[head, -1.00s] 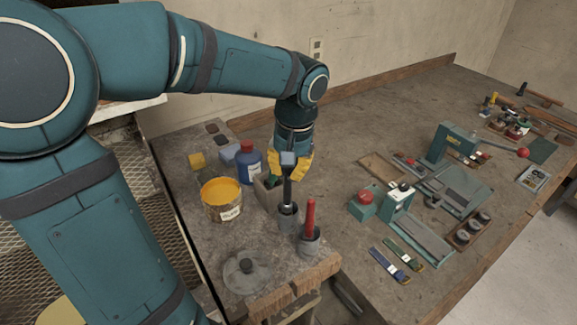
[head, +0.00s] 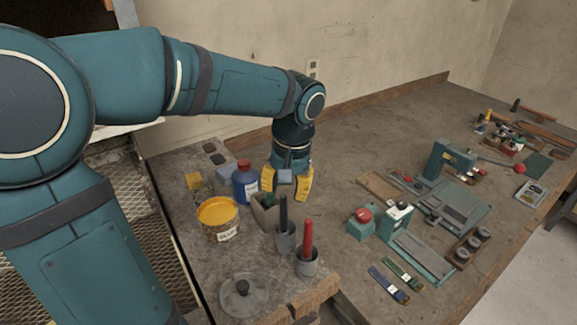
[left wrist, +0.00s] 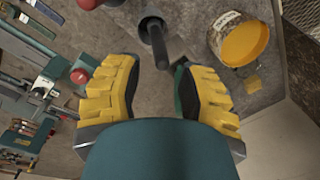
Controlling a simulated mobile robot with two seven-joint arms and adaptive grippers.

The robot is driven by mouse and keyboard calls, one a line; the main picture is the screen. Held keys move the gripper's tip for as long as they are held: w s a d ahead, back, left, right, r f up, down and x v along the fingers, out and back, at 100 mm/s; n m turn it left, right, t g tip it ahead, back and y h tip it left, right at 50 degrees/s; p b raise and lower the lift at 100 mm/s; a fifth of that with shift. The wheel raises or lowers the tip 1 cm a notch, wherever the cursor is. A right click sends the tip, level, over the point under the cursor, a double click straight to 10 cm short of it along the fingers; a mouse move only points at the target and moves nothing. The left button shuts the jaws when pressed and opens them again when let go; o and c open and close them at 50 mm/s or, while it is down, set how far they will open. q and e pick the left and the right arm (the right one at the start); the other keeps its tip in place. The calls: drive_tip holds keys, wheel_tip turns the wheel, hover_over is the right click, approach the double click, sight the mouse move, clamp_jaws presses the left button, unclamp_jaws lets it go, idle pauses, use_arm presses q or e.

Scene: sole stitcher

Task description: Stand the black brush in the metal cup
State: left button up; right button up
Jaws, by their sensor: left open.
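The black brush (head: 283,212) stands upright, handle up, in a grey metal cup (head: 285,239) near the front of the bench. The brush's lower end is hidden inside the cup. My left gripper (head: 286,190) is open and empty, behind and above the handle, with its yellow fingers spread. In the left wrist view, the brush (left wrist: 159,45) shows ahead of the gap between the fingers (left wrist: 158,66), apart from both. My right gripper is in neither view.
A second cup (head: 306,265) holds a red-handled tool (head: 307,238) close by. A yellow tin (head: 218,219), a blue bottle (head: 245,184) and a round grey lid (head: 243,297) crowd the left. A green stitching tool (head: 398,222) and straps lie right.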

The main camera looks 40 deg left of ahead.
use_arm(q)
wheel_tip(320, 180, up, 11)
drive_tip(key=d, duration=0.1)
drive_tip(key=shift+w, duration=0.2)
drive_tip(key=shift+d, duration=0.1)
idle(0.6)
